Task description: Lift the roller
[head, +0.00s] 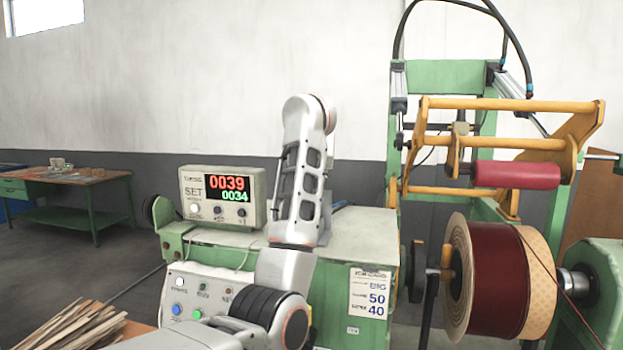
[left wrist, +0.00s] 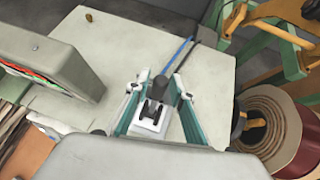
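The roller (head: 515,175) is a red cylinder. It is held in a yellow frame (head: 520,105) on the green stand at the right, above the wound coil. My left arm rises in front of the machine cabinet in the head view and hides its own gripper there. In the left wrist view my left gripper (left wrist: 157,86) is open, with its two fingers on either side of a small black lever switch (left wrist: 155,103) on a pale base. I cannot tell whether the fingers touch it. A blue cable runs from behind the switch. My right gripper is in neither view.
The dark red coil (head: 495,280) with tan end discs sits below the roller. A counter box (head: 222,197) showing 0039 and 0034 stands left of my arm on the cabinet top (head: 355,235). A button panel (head: 200,297) is below. Wood strips lie at lower left.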

